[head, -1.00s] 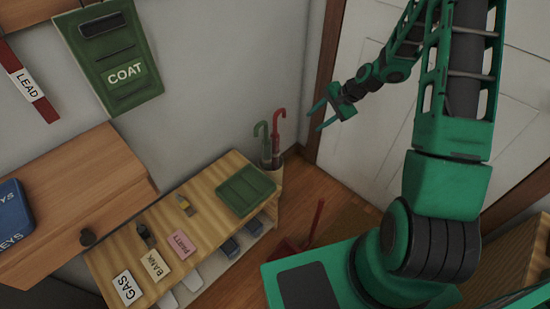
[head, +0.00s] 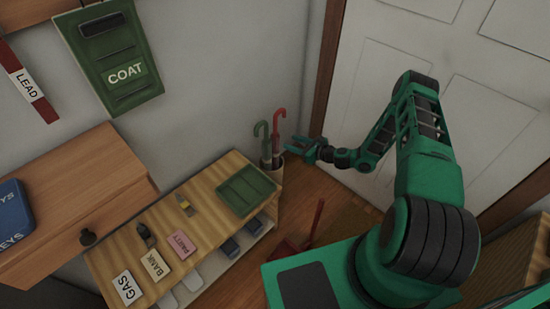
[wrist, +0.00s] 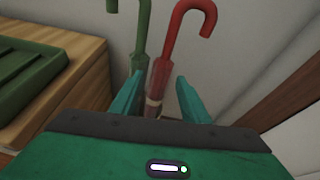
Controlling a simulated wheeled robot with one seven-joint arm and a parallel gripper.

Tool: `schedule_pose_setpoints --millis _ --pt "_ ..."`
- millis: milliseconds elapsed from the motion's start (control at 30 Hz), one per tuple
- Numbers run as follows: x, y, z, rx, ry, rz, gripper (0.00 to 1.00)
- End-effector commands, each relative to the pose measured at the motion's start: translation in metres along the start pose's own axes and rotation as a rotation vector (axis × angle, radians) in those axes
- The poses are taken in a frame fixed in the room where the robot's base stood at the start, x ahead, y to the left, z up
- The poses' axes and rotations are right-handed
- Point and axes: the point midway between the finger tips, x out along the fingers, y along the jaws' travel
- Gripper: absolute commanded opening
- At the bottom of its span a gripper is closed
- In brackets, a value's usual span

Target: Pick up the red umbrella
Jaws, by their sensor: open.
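The red umbrella (head: 279,127) stands upright with its hooked handle up, beside a green umbrella (head: 261,134), in a holder (head: 279,165) at the far end of the low cabinet. In the wrist view the red umbrella (wrist: 175,45) rises just beyond the gap between my fingers, and the green umbrella (wrist: 141,40) is just left of it. My gripper (head: 290,146) is open, level with the shafts and close to the red one at its right. In the wrist view my gripper (wrist: 158,97) hides the lower shafts and most of the holder.
The low wooden cabinet (head: 205,215) carries a green tray (head: 246,190), labelled cards and small items. A white door (head: 380,75) with a brown frame is at the right. A red-handled dustpan (head: 293,245) stands on the floor. The wall is close behind the umbrellas.

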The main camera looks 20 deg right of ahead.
Motion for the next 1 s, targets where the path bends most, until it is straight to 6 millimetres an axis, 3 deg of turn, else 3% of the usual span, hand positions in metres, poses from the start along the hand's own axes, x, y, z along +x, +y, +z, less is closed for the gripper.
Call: schedule_pose_setpoints --millis 233,500,767,1000 --pt "0.009 -0.001 -0.013 0.092 -0.030 -0.044 0.42" --pt "0.047 -0.002 -0.012 0.090 -0.028 -0.043 0.42" --pt "0.064 -0.003 -0.011 0.089 -0.028 -0.043 0.42" --pt "0.097 -0.005 -0.009 0.088 -0.028 -0.041 0.42"
